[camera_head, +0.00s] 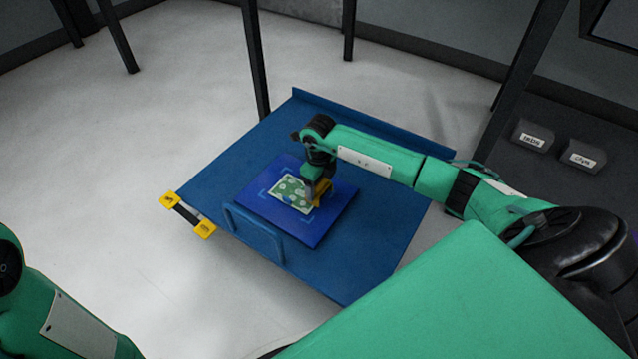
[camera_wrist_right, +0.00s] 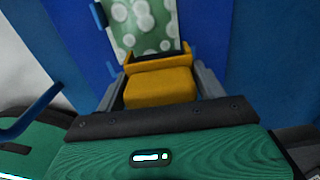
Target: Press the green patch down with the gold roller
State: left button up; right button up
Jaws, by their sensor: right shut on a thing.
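The green patch (camera_head: 287,191), with pale round spots, lies on a bright blue panel (camera_head: 318,232) on the blue table. It also shows at the top of the right wrist view (camera_wrist_right: 142,22). My right gripper (camera_head: 316,191) is over the right side of the patch. It is shut on the gold roller (camera_wrist_right: 160,84), whose block sits between the fingers in the right wrist view. The roller's front edge is at the near end of the patch; whether it touches cannot be told. Part of the patch is hidden by the gripper. My left gripper is out of view.
The blue table (camera_head: 218,180) has a raised back edge and a blue handle-like bar (camera_head: 254,235) at its near left side. A black bar with yellow ends (camera_head: 187,215) is at the left corner. Two dark labelled bins (camera_head: 533,136) stand at the right.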

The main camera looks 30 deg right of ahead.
jog(key=shift+f+b, duration=0.35)
jog(key=shift+f, duration=0.45)
dwell(0.4)
jog(key=shift+w+a+b, duration=0.15)
jog(key=shift+w+a, duration=0.05)
jog(key=shift+w, duration=0.3)
jog(key=shift+w+a+b, duration=0.15)
jog(key=shift+w+a, duration=0.05)
jog(key=shift+w, duration=0.3)
jog(key=shift+w+a+b, duration=0.2)
jog(key=shift+w, duration=0.3)
jog(key=shift+w+a+b, duration=0.2)
jog(key=shift+w, duration=0.3)
jog(key=shift+w+a+b, duration=0.2)
jog(key=shift+w+a, duration=0.05)
jog(key=shift+w, duration=0.25)
jog(key=shift+w+a+b, duration=0.2)
jog(key=shift+w, duration=0.3)
